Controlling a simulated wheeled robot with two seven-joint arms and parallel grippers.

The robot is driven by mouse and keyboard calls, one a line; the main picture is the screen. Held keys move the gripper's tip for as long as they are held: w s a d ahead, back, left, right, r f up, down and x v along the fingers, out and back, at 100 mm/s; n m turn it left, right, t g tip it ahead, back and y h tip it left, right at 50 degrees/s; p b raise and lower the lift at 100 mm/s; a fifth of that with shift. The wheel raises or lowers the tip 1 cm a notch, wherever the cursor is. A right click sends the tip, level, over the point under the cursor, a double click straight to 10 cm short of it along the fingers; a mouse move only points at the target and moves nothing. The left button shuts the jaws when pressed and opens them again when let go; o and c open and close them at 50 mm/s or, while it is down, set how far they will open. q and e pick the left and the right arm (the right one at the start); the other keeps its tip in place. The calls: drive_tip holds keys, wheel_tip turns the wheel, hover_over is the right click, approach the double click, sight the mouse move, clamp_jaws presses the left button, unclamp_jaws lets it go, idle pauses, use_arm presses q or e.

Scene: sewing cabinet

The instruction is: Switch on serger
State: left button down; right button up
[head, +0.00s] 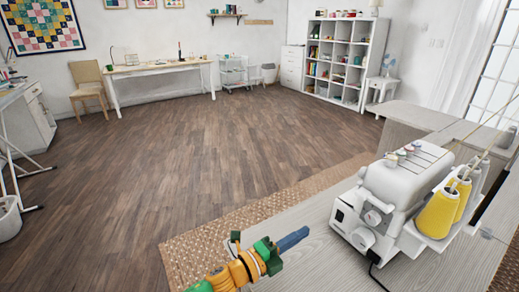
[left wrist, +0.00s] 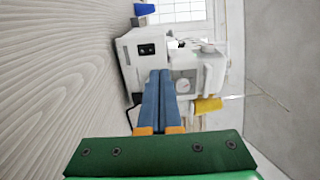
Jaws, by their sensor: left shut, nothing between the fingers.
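The white serger (head: 398,190) stands on a pale wood-grain cabinet top at the right of the head view. It also shows sideways in the left wrist view (left wrist: 207,72). A small black rectangular panel (left wrist: 147,49) sits on its white side housing; whether it is the switch, and its position, I cannot tell. A round dial (left wrist: 184,86) is on its body. My left gripper (head: 304,233), with blue fingers, is shut and empty, left of the serger and apart from it. In the left wrist view its fingertips (left wrist: 160,72) point toward the serger. My right gripper is not in view.
The cabinet top (head: 300,215) is bare left of the serger. Yellow thread cones (head: 437,214) stand at the serger's right. A dark cord (head: 375,276) hangs by its front. A woven rug (head: 205,250) and open wood floor (head: 190,150) lie beyond.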

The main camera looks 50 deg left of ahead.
use_arm(q)
drive_tip(key=s+r, duration=0.1)
drive_tip(key=s, duration=1)
drive_tip(key=shift+s+a+r, duration=0.35)
drive_tip(key=shift+s, duration=0.05)
